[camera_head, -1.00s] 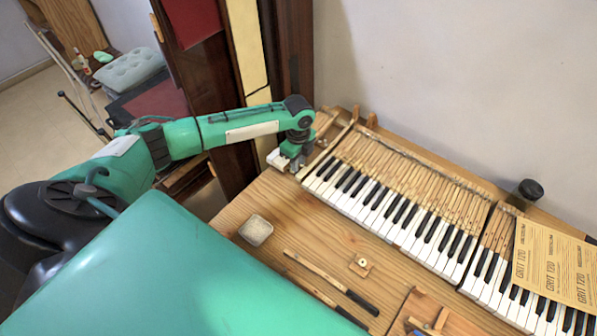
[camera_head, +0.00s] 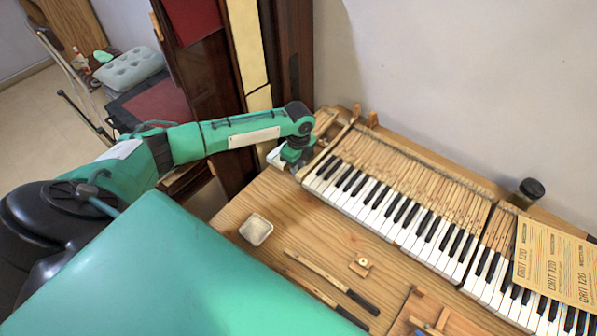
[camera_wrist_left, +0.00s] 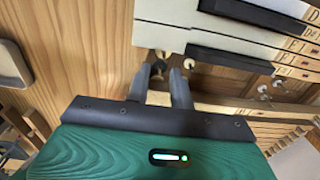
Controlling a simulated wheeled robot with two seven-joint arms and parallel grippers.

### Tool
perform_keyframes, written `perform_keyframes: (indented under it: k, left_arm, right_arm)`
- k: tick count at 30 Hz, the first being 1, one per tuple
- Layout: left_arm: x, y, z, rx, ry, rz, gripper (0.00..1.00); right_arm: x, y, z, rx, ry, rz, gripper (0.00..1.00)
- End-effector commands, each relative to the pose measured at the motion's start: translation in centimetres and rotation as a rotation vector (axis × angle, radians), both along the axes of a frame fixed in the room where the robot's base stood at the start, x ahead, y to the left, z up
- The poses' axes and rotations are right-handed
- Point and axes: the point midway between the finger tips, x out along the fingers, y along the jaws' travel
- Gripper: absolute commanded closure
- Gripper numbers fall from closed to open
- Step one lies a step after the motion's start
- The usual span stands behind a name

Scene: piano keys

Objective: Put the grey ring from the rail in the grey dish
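The grey dish (camera_head: 256,229) sits on the wooden bench, left of the tools; it also shows at the left edge of the wrist view (camera_wrist_left: 9,66). My left gripper (camera_head: 291,168) is low over the left end of the keyboard. In the left wrist view its two fingers (camera_wrist_left: 161,72) stand apart, with a small dark round thing (camera_wrist_left: 158,67) near and between the tips. I cannot tell whether this is the grey ring on the rail. The ring is not clear in the head view. My right gripper is not in view.
The piano keys (camera_head: 400,215) run right of the gripper. A wooden block with a pale knob (camera_head: 361,264), tools with dark handles (camera_head: 330,282) and a wooden tray (camera_head: 428,312) lie on the bench (camera_head: 285,210). Bench between dish and keys is clear.

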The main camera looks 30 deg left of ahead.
Motion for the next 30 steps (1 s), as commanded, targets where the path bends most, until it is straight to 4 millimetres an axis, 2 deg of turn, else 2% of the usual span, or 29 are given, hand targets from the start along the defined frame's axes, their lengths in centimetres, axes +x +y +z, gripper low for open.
perform_keyframes:
  k: [30]
  left_arm:
    - [0.0, 0.0, -1.4, 0.0, 0.0, 0.0, 0.77]
  right_arm:
    - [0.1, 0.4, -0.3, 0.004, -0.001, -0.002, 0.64]
